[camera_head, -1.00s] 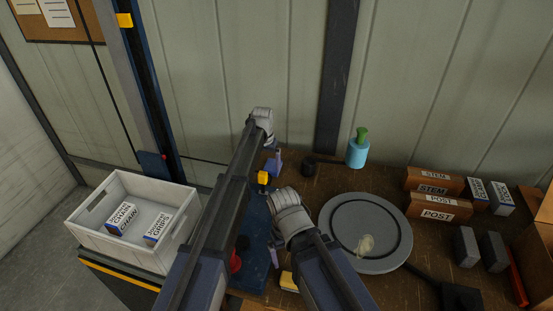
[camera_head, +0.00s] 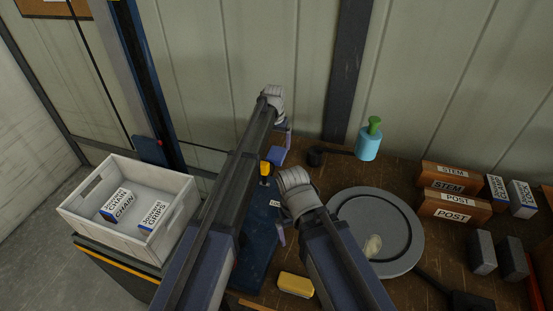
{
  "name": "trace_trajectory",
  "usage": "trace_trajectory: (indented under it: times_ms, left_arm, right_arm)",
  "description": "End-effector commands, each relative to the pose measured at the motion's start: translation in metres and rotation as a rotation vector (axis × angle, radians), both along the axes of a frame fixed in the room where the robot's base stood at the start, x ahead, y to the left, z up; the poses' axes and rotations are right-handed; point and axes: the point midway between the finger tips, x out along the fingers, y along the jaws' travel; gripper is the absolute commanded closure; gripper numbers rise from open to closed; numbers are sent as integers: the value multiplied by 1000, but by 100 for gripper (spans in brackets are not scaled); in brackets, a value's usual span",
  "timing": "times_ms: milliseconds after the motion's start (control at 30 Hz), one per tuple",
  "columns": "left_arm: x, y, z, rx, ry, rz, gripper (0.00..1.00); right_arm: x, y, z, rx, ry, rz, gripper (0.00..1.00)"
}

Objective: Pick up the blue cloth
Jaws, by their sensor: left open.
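A small blue patch (camera_head: 271,157), which looks like the blue cloth, lies on the brown bench near the wall, partly hidden by my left arm. My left gripper (camera_head: 285,139) points down just above and beside it, open. I cannot tell whether its fingers touch the patch. My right gripper (camera_head: 281,234) hangs low over the dark blue mat (camera_head: 258,248), left of the grey round plate. Its fingers are mostly hidden by its own wrist, so its opening does not show.
A grey round plate (camera_head: 404,227) holds a pale lump. A blue bottle with a green top (camera_head: 368,142) stands near the wall. Brown boxes (camera_head: 448,207) are at right. A white crate (camera_head: 82,220) with two small boxes is at left. A yellow block (camera_head: 295,284) lies in front.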

Motion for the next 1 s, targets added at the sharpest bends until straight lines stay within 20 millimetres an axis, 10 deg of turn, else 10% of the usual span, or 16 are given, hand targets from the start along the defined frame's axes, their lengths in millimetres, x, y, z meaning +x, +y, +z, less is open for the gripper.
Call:
trace_trajectory:
  times_ms: [1000]
  left_arm:
    - [6, 1, -52, 0, 0, 0, 3]
  right_arm:
    - [0, 0, -52, 0, 0, 0, 0]
